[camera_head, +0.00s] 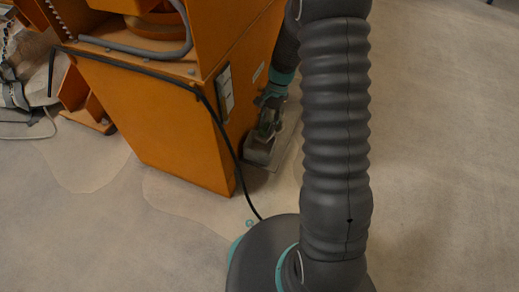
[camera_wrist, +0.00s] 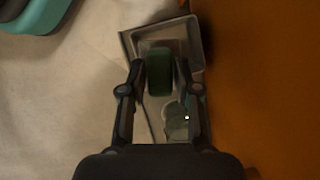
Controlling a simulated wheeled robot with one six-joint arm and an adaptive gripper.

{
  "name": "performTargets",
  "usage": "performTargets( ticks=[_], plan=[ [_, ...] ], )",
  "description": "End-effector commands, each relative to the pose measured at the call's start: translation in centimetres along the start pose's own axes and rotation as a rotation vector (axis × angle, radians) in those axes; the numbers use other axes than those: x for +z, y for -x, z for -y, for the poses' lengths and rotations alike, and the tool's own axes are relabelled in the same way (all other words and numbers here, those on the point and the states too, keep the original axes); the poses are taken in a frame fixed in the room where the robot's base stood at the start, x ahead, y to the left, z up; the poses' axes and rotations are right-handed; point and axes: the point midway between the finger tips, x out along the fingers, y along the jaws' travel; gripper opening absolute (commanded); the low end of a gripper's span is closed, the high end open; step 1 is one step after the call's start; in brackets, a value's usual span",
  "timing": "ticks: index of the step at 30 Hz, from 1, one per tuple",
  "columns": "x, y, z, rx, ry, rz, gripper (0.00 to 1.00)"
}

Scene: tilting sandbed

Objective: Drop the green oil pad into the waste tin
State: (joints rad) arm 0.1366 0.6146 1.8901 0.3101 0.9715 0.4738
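The green oil pad (camera_wrist: 159,72) is between the two fingertips of my gripper (camera_wrist: 160,76) in the wrist view. The fingers appear closed on its sides. Below it lies a grey, shallow, rectangular metal tin (camera_wrist: 132,41), partly hidden by the pad and the fingers. A few pale greenish round shapes (camera_wrist: 176,122) show inside the tin. In the head view my gripper (camera_head: 268,120) is low beside the orange machine, over the grey tin (camera_head: 258,154). The pad is too small and dark to make out clearly there.
The orange machine (camera_head: 165,125) stands close along the tin, and its wall (camera_wrist: 265,80) fills the right of the wrist view. A black cable (camera_head: 228,140) runs down its front. Pale floor (camera_head: 440,150) is clear to the right.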

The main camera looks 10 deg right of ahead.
Motion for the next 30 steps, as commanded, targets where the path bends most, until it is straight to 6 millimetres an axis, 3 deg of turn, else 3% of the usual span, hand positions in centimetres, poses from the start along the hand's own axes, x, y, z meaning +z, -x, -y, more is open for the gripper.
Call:
performTargets(
  ticks=[2, 14, 30],
  plan=[
    [0.0, 0.0, 0.0, 0.0, 0.0, 0.0, 0.55],
    [0.0, 0.7, 0.0, -0.001, 0.0, 0.0, 0.55],
    [-0.1, 10.0, 0.0, -0.001, 0.0, -0.001, 0.55]
  ],
)
